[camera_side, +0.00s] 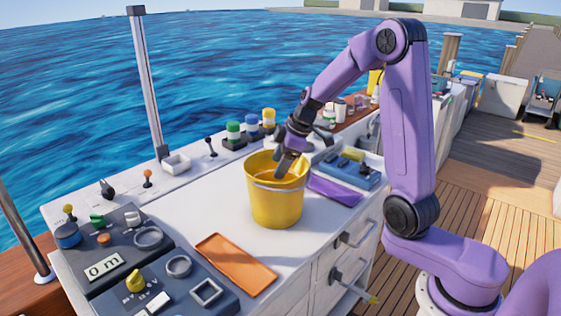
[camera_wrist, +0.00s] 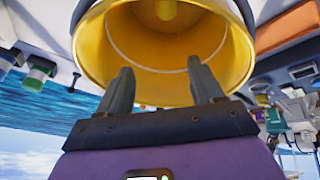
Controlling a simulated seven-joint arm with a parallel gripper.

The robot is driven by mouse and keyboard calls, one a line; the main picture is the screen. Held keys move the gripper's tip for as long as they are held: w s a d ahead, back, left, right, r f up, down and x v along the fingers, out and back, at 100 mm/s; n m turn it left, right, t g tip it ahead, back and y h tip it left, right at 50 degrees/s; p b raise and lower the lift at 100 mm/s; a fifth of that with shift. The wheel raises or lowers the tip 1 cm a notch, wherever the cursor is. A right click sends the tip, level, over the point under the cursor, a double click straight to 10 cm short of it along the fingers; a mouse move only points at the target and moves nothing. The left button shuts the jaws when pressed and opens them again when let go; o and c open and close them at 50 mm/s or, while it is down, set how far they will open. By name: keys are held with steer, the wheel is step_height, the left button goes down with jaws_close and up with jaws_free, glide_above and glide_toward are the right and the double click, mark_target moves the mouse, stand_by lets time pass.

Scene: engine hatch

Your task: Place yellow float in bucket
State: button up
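A yellow bucket (camera_side: 275,208) stands upright on the white counter, and its inside fills the top of the wrist view (camera_wrist: 238,50). My gripper (camera_side: 284,166) is at the bucket's mouth, pointing down into it. In the wrist view my gripper (camera_wrist: 160,66) has its two fingers wide apart with nothing between them. A small rounded yellow thing, which looks like the yellow float (camera_wrist: 166,9), is inside the bucket beyond the fingertips, cut off by the picture's top edge. The bucket's wall hides it in the side view.
An orange mat (camera_side: 236,264) lies in front of the bucket. A purple cloth (camera_side: 335,190) and a blue box (camera_side: 347,170) with a yellowish cylinder on top are to its right. Control panels (camera_side: 120,255) fill the left; several capped jars (camera_side: 252,126) stand behind.

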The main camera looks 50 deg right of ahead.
stand_by(0.4)
step_height(320, 180, up, 7)
stand_by(0.5)
steer(key=shift+n+g+y, duration=0.3)
steer(key=shift+n+g, duration=0.1)
steer(key=shift+g, duration=0.4)
steer(key=s+a, duration=0.1)
steer(key=a, duration=0.1)
steer(key=s+a, duration=0.1)
steer(key=a, duration=0.2)
steer(key=s+a+f, duration=0.1)
steer(key=s+a, duration=0.1)
steer(key=shift+s+a, duration=0.1)
steer(key=shift+a, duration=0.15)
steer(key=s+a+f+g, duration=0.2)
steer(key=s+a, duration=0.4)
steer(key=s, duration=0.4)
steer(key=s+d+f+n+h, duration=0.1)
steer(key=s, duration=0.8)
steer(key=s+d+f+n+h, duration=0.1)
steer(key=s, duration=0.9)
steer(key=shift+s+d+f+g, duration=0.25)
steer(key=shift+f+g, duration=0.05)
steer(key=shift+f, duration=0.1)
